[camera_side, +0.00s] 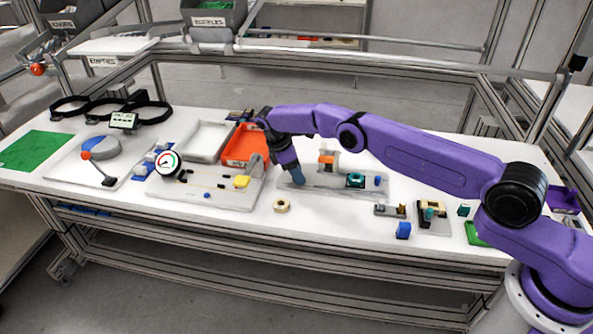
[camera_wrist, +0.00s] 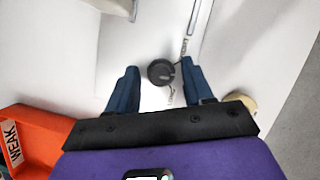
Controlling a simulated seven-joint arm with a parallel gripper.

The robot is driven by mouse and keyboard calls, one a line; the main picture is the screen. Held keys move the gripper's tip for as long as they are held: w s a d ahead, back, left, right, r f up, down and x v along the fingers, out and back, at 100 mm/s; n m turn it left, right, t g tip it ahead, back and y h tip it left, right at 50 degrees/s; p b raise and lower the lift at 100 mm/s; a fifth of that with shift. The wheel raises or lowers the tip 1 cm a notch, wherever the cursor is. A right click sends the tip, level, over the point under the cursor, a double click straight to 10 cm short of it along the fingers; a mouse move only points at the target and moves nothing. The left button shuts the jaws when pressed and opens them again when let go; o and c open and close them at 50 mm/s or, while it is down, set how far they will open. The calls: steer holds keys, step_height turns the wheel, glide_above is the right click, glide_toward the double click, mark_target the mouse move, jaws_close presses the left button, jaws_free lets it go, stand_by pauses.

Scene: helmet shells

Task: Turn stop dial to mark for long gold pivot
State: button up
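The stop dial, a dark round knob (camera_wrist: 161,72) with a small pale notch at its right, sits on a pale plate in the wrist view. Small printed marks lie above right of it and just below it; I cannot read them surely. My gripper (camera_wrist: 160,66) is open, its blue fingers either side of the dial with gaps between. In the side view my gripper (camera_side: 297,182) points down over the left part of the pale fixture plate (camera_side: 330,194), and the dial cannot be made out there. I cannot pick out a long gold pivot.
A cream ring nut (camera_side: 281,205) lies in front of the fixture plate.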

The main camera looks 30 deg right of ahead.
steer(key=shift+v, duration=1.5)
step_height(320, 180, up, 7)
steer(key=s+a+r+n+t, duration=0.4)
steer(key=s+r+n+t, duration=0.15)
steer(key=n, duration=0.65)
steer(key=shift+g+y, duration=0.3)
steer(key=shift+g, duration=0.25)
steer(key=x, duration=1.1)
steer(key=w+x, duration=0.1)
steer(key=x, duration=0.4)
steer(key=shift+f, duration=0.3)
jaws_close()
